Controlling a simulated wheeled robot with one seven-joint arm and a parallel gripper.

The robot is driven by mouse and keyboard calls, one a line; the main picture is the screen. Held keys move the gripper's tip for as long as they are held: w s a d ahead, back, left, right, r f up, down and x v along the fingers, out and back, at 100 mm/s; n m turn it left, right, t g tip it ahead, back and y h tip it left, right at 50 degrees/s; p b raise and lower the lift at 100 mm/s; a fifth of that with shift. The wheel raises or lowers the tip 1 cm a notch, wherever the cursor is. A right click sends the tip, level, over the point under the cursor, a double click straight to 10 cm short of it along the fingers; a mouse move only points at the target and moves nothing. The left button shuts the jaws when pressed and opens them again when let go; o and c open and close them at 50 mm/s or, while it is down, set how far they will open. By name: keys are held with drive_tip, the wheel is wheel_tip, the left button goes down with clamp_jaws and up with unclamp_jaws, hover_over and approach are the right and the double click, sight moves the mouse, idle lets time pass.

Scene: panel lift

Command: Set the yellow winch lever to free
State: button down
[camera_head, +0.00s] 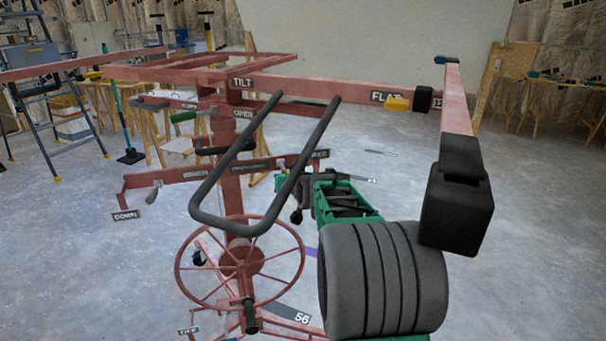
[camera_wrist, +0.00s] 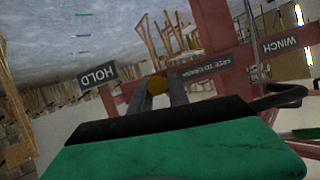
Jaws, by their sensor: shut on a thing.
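My gripper (camera_head: 297,210) is beside the red mast of the panel lift (camera_head: 231,185), partly behind the black bent handlebar. In the wrist view, its grey fingers (camera_wrist: 158,92) are closed around a small yellow-orange knob (camera_wrist: 157,84), which I take to be the winch lever's end. The rest of the lever is hidden. In that view the labels are upside down. The HOLD plate (camera_wrist: 98,75) is left of the knob, and the FREE TO CRANK plate (camera_wrist: 206,68) is on the red bar to its right. In the head view the knob is hidden.
The black handlebar (camera_head: 268,165) and the red handwheel (camera_head: 240,262) stand close to my arm. A red beam with a black end block (camera_head: 458,205) hangs at the right. A yellow block (camera_head: 397,104) sits by the FLAT label.

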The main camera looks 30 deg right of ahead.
drive_tip(key=c, duration=1.3)
unclamp_jaws()
drive_tip(key=b+v, duration=0.1)
drive_tip(key=v, duration=0.6)
drive_tip(key=shift+s+a+r, duration=0.1)
drive_tip(key=shift+s+r, duration=0.05)
drive_tip(key=shift+s, duration=0.2)
